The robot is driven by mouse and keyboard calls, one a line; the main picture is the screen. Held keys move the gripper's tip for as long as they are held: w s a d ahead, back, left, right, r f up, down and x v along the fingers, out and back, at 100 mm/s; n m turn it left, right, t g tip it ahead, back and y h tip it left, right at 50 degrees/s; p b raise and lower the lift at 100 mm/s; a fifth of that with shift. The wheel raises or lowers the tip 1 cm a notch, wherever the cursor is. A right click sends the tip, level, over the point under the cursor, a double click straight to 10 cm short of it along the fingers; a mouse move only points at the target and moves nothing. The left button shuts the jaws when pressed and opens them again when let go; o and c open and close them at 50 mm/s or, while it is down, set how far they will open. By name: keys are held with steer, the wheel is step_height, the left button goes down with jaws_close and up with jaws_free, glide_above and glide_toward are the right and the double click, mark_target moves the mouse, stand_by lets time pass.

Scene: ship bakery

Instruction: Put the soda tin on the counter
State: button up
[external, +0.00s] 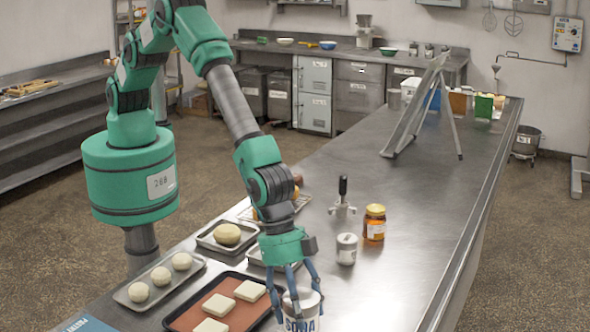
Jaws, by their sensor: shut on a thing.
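The soda tin (299,319) is a white can with dark "SODA" lettering, low in the middle of the external view and cut off by the bottom edge. My gripper (298,291) points down over it, with its blue fingers around the tin's sides, shut on it. The tin's base is out of frame, so I cannot tell whether it touches the counter. The counter (420,190) is a long steel top running from the front to the back right.
A dark tray with dough squares (233,290) lies just left of the tin. Trays with dough balls (160,275) stand further left. A lidded canister (347,249), an amber jar (375,223) and a black-handled tool (342,197) stand behind. The counter's right side is clear.

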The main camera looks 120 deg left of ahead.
steer(key=shift+f, duration=0.4)
steer(key=o, duration=1.6)
steer(key=shift+f, duration=0.15)
steer(key=shift+c, duration=0.2)
steer(key=shift+r, duration=0.25)
steer(key=v, duration=1.1)
steer(key=shift+r+b, duration=0.35)
steer(key=shift+r, duration=0.05)
steer(key=shift+s, duration=0.1)
